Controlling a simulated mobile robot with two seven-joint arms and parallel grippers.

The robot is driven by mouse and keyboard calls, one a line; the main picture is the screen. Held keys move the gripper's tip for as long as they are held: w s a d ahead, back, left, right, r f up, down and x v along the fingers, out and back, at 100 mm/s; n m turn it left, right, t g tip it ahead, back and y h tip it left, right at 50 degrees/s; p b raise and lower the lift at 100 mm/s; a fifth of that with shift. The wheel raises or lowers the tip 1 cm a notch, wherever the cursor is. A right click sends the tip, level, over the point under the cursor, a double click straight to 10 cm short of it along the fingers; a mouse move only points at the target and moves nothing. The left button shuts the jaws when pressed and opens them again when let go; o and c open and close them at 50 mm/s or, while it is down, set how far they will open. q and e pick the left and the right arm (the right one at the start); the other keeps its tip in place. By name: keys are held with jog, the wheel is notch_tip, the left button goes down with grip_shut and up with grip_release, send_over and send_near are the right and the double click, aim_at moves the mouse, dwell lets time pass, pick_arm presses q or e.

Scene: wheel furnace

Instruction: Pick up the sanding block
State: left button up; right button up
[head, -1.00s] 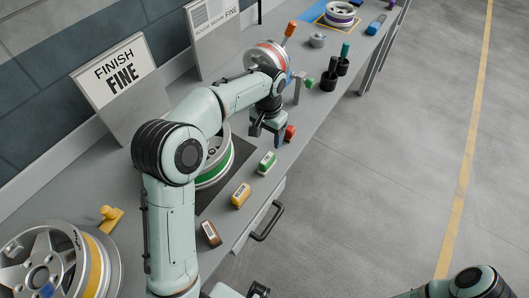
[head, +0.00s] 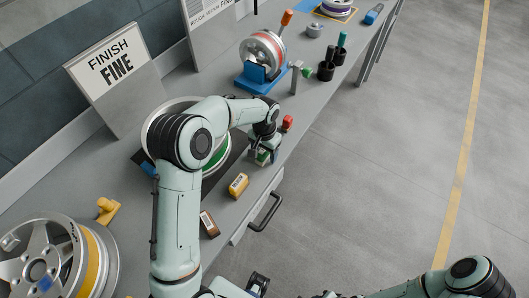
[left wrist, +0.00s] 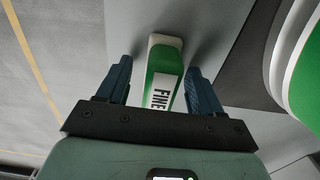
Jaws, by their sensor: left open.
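A green sanding block (left wrist: 163,70) with a white FINE label lies on the bench, between my left gripper's blue fingers in the left wrist view, with a gap on each side. My left gripper (head: 262,155) is open and right at this block (head: 262,158), partly covering it in the head view. A yellow block (head: 238,186), a brown block (head: 209,224) and a red block (head: 288,122) lie along the bench's front edge. A sign (head: 118,68) reads FINISH FINE. A dark part at the bottom edge may be my right gripper; its jaws are unclear.
A green-banded wheel (head: 217,155) on a dark mat stands behind the green block, partly hidden by my arm. A yellow-banded wheel (head: 92,262) is at near left. A blue stand (head: 256,82) holds another wheel. Dark cups (head: 326,71) stand farther along. A drawer handle (head: 265,212) juts out in front.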

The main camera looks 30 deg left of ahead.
pick_arm(q)
jog(key=shift+f, duration=0.1)
jog(key=c, duration=1.2)
notch_tip(320, 180, up, 20)
jog(key=p, duration=0.2)
pick_arm(e)
jog(key=w+r, duration=0.1)
jog(key=r, duration=0.1)
jog(key=shift+w+r, duration=0.35)
